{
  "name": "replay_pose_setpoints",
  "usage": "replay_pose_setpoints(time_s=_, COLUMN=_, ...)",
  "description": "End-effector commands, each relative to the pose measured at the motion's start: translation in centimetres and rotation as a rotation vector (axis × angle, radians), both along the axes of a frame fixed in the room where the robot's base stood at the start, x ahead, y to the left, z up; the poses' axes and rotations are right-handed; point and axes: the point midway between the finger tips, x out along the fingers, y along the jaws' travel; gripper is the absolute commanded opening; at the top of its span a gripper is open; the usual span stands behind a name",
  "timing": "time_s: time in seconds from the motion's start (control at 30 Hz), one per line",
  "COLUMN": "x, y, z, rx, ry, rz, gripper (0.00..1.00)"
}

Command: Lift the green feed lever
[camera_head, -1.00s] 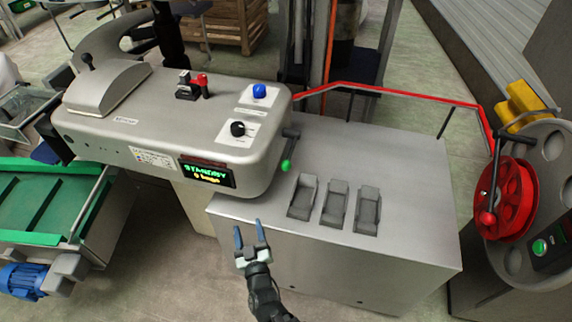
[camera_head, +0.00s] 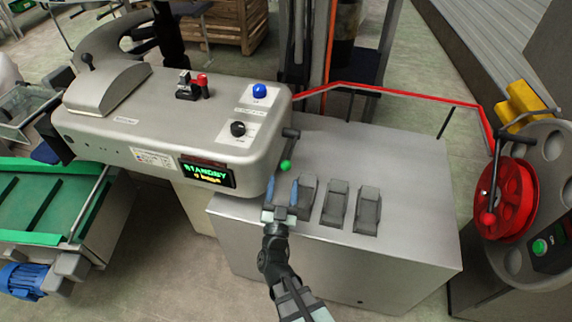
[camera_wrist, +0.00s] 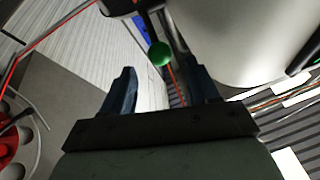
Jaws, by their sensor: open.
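The green feed lever (camera_head: 285,165) is a dark arm with a green ball at its lower end, on the right side of the grey clipper machine (camera_head: 120,141). My gripper (camera_head: 282,187) is open, with its blue fingers pointing up towards the ball in the head view. In the wrist view the green ball (camera_wrist: 159,54) is ahead of and between the two fingers of my gripper (camera_wrist: 160,80), beyond their tips. The fingers do not appear to touch it. The lever's dark rod shows above the ball.
Several grey pedal-like holders (camera_head: 336,203) stand on the metal cabinet (camera_head: 410,180), right beside my gripper. A red rail (camera_head: 390,92) runs behind it. A red reel (camera_head: 507,200) is at the right. A lit display (camera_head: 207,173) reads STANDBY.

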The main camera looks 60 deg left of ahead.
Motion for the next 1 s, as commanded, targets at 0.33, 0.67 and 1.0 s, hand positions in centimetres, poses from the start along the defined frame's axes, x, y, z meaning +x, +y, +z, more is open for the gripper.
replay_pose_setpoints(time_s=0.33, x=3.1, y=4.0, z=1.9, rx=0.0, ry=0.0, rz=0.0, gripper=0.6)
replay_pose_setpoints(time_s=0.67, x=3.9, y=5.0, z=2.5, rx=-0.002, ry=0.0, rz=0.001, gripper=0.6)
replay_pose_setpoints(time_s=1.0, x=3.9, y=5.0, z=2.5, rx=-0.002, ry=0.001, rz=0.001, gripper=0.48)
